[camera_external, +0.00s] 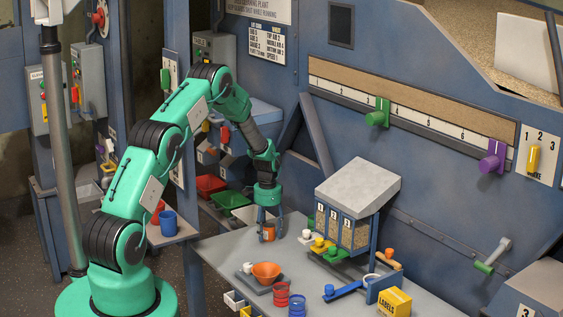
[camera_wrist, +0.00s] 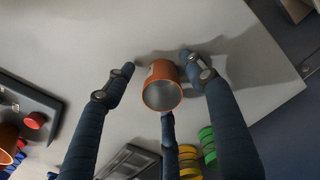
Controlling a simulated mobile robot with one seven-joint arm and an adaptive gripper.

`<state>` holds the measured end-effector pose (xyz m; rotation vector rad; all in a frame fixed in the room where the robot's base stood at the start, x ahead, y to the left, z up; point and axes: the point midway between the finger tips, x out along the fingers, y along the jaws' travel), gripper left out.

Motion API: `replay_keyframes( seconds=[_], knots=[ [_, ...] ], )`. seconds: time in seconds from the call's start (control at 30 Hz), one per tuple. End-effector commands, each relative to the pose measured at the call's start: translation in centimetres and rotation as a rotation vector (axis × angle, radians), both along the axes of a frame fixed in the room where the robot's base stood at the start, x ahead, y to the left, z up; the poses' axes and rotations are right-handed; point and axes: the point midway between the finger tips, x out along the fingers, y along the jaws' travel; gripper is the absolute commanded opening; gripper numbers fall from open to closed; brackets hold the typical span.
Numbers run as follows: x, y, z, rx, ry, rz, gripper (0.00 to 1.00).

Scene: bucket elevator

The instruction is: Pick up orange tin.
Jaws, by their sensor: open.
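The orange tin (camera_external: 268,234) stands on the grey table below my gripper (camera_external: 269,222) in the external view. In the wrist view the tin (camera_wrist: 162,84) shows its open grey top and a pale label on its side. My gripper (camera_wrist: 158,75) has its dark fingers spread around the tin. The left fingertip is clearly apart from it. The right fingertip is close to its side, and a third finger is close to its near rim. Whether these two touch it I cannot tell.
The grey sample stand (camera_external: 357,188) with numbered windows is right of my gripper. An orange bowl on a dark scale (camera_external: 256,287), red cups (camera_external: 281,294) and a yellow labels box (camera_external: 394,303) occupy the table's front. Bare table (camera_external: 225,247) lies left of the tin.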

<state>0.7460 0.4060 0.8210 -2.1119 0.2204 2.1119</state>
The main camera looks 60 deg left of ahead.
Motion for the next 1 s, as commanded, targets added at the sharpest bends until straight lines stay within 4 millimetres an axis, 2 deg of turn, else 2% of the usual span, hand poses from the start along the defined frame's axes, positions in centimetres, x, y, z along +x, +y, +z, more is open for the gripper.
replay_keyframes(
  seconds=[0.03,0.2,0.67,0.87,1.0],
  knots=[
    [0.0,0.0,0.0,0.000,0.000,0.000,0.51],
    [0.0,0.0,0.0,0.000,0.000,0.000,0.17],
    [0.0,0.0,0.3,0.000,0.000,0.000,0.16],
    [0.0,0.0,1.7,0.000,0.000,0.000,0.16],
    [0.1,0.1,3.7,0.002,-0.002,0.000,0.16]
  ],
)
